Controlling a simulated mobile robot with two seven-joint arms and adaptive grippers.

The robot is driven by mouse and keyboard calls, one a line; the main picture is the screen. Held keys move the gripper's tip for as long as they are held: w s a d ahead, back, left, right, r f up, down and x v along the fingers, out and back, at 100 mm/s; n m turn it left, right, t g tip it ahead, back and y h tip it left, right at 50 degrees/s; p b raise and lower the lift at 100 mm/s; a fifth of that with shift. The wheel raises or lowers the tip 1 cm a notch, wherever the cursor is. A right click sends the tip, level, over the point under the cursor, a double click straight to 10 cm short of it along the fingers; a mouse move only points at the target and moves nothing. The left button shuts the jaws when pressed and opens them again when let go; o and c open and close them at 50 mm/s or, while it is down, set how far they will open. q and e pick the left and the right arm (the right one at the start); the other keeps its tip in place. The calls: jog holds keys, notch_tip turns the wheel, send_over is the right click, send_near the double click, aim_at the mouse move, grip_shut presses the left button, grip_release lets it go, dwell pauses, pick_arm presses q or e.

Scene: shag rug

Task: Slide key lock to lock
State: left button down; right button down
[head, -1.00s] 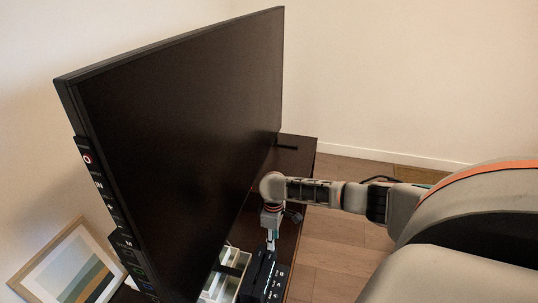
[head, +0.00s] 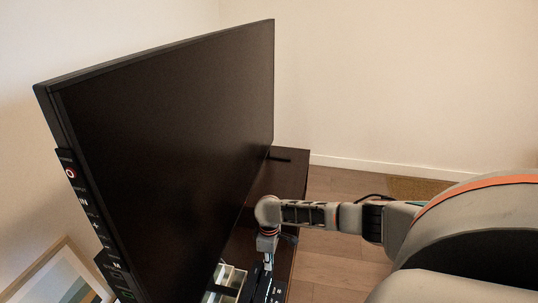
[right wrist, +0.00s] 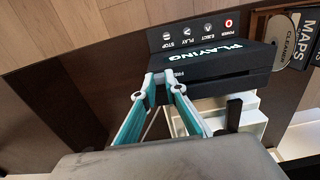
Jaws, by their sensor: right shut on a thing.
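A black player (right wrist: 205,65) has a lit "PLAYING" display and a row of labelled buttons, POWER, EJECT, PLAY and STOP. It appears upside down in the right wrist view. In the head view the player (head: 266,290) is cut off at the bottom edge. My right gripper (right wrist: 162,78) is shut at the player's edge, beside a small label that seems to read "FREE". Its teal-sided fingers close on a small part there, apparently the key lock slider, mostly hidden between the tips. The gripper also shows in the head view (head: 268,264), pointing down. My left gripper is not in view.
A large black monitor (head: 180,140) stands close on the left of my right arm. A white organizer (right wrist: 245,118) sits beside the player. A cleaner disc (right wrist: 285,42) and a "MAPS" item (right wrist: 300,38) lie near. The dark cabinet top (head: 287,175) is bare further back.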

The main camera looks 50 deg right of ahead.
aim_at(257, 264)
jog(key=w, duration=0.1)
jog(key=w+a, duration=0.1)
jog(key=w, duration=0.1)
jog(key=shift+w+a+f, duration=0.1)
jog(key=shift+w+a, duration=0.05)
jog(key=shift+a, duration=0.2)
jog(key=shift+w+a, duration=0.1)
jog(key=shift+w, duration=0.15)
jog(key=c, duration=2)
grip_release()
jog(key=shift+w, duration=0.1)
jog(key=shift+c, duration=0.2)
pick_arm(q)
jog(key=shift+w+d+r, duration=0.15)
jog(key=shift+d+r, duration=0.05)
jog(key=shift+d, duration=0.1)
pick_arm(e)
jog(key=shift+r, duration=0.4)
notch_tip(257, 264, up, 11)
jog(key=shift+r, duration=0.2)
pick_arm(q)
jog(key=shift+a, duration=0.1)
